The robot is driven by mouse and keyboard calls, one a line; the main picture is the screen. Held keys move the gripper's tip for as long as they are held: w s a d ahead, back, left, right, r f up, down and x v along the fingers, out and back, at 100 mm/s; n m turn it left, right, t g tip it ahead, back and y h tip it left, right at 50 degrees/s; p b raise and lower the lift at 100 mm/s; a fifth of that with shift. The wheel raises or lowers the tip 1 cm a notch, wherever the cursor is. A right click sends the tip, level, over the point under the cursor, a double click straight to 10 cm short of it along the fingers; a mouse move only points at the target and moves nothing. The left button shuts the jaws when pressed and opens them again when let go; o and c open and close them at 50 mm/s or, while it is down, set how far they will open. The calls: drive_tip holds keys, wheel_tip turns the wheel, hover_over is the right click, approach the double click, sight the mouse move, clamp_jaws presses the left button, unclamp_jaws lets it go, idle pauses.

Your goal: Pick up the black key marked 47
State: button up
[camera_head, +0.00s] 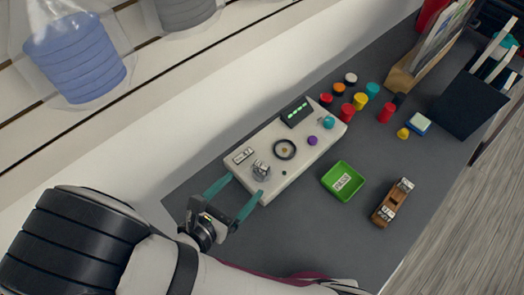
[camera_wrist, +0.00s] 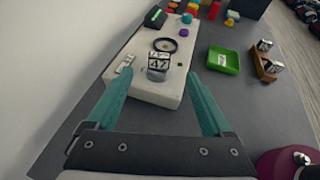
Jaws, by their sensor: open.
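The key marked 47 (camera_wrist: 159,59) stands in a grey round lock (camera_wrist: 157,74) on a pale console (camera_wrist: 147,91). Its white tag with dark digits faces the wrist camera; the black part is hard to make out. In the head view the key (camera_head: 261,168) is near the console's lower-left end. My gripper (camera_head: 246,184) is open and empty, its two teal fingers reaching toward the console's near end. In the wrist view the key is beyond and between the fingertips (camera_wrist: 158,73), apart from them.
The console also bears a green display (camera_head: 296,112), a black ring (camera_head: 285,149) and a purple knob (camera_head: 312,141). A green tray (camera_head: 335,192) and a wooden block with tagged keys (camera_head: 389,211) lie to the right. Several coloured caps stand behind. Bare dark table (camera_head: 290,225) lies in front.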

sight(260, 168)
drive_tip(key=x, duration=1)
drive_tip(key=shift+f, duration=0.25)
clamp_jaws()
